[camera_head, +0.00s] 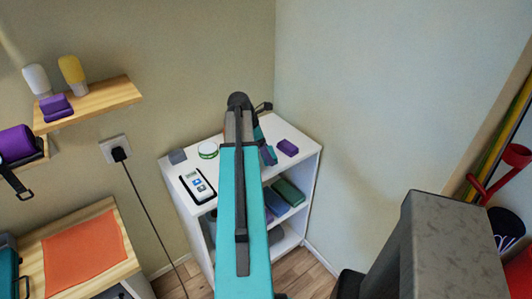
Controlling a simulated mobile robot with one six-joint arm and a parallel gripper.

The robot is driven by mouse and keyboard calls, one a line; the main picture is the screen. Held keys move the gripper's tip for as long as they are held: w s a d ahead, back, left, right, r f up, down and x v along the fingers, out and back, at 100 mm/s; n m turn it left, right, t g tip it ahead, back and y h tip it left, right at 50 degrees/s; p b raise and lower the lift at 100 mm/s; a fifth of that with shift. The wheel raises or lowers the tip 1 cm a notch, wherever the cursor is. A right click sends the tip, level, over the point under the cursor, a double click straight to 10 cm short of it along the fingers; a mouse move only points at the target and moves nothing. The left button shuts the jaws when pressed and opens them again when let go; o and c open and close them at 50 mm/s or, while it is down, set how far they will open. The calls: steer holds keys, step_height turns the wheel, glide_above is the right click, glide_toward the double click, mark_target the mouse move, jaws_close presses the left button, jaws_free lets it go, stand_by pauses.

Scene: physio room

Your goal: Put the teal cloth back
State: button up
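My teal arm reaches over the white shelf unit (304,160). My gripper (268,154) is at its far end, low over or at the unit's top, partly hidden behind the arm. I cannot tell whether it is open or shut, or whether it holds anything. No cloth is clearly identifiable as the teal one. On the shelf below the top lie a green folded cloth or block (288,192) and a blue one (275,203). My arm hides part of that shelf.
The unit's top holds a purple block (287,147), a grey block (177,156), a round white-and-green item (208,149) and a white device (197,185). An orange cloth (84,252) lies on the wooden cabinet at left. A cord (152,214) hangs from the outlet.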

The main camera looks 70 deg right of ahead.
mark_target(267, 146)
steer(key=shift+w+d+f+p, duration=0.1)
steer(key=shift+w+d+p, duration=0.2)
steer(key=shift+d, duration=0.6)
steer(key=shift+w+d+f+p, duration=0.15)
steer(key=shift+w+d, duration=0.15)
steer(key=shift+d, duration=0.6)
steer(key=shift+f+p, duration=0.8)
steer(key=shift+f, duration=0.9)
steer(key=shift+f, duration=0.1)
steer(key=o, duration=1)
steer(key=shift+r, duration=0.2)
